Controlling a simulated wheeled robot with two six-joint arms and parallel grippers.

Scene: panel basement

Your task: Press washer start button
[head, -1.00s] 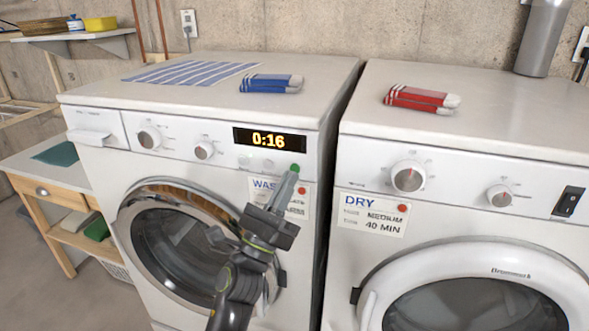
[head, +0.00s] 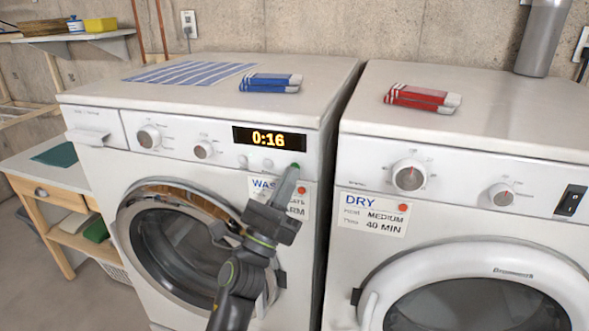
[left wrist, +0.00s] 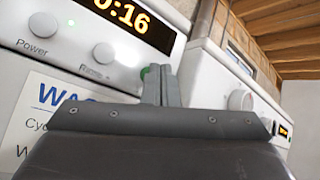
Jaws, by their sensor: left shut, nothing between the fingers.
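The washer (head: 222,117) stands at centre left, its display (head: 270,138) reading 0:16. A row of small buttons lies below the display: two pale ones and a green start button (head: 295,166) at the right end. My left gripper (head: 292,172) is shut and empty, its fingertips at the green button, partly covering it. In the left wrist view the fingertips (left wrist: 160,72) overlap the green button (left wrist: 146,72); I cannot tell whether they touch it. The Power button (left wrist: 43,24) and a second pale button (left wrist: 103,53) show to the left. My right gripper is not in view.
The dryer (head: 470,165) stands close on the right, past a narrow gap. A WASH card (head: 302,200) sits below the buttons behind my gripper. Blue cloths (head: 271,83) and red cloths (head: 422,97) lie on the machine tops. The washer door (head: 180,240) is below.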

